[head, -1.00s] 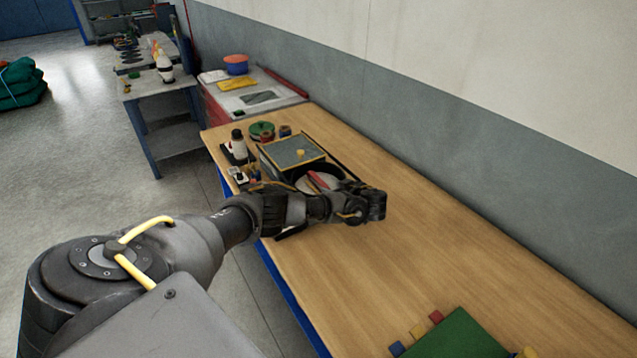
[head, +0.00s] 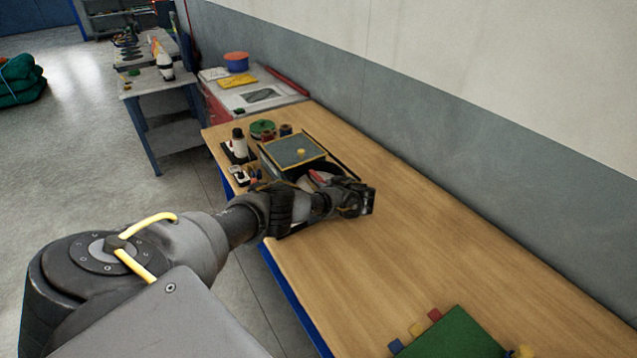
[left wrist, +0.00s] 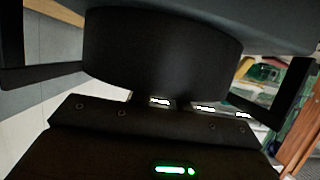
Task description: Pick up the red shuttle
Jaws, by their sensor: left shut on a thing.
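The red shuttle (head: 317,176) shows as a small red strip in the head view, behind my left wrist and in front of the grey-topped box. Most of it is hidden by my arm. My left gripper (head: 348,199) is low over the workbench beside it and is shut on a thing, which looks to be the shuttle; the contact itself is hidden. My right gripper is not in view.
The grey-topped box (head: 285,150) with a yellow knob stands just behind the gripper. A white bottle (head: 239,146) and a green spool (head: 262,129) are beyond it. A green board (head: 460,335) lies at the front of the workbench (head: 430,240). The bench between is clear.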

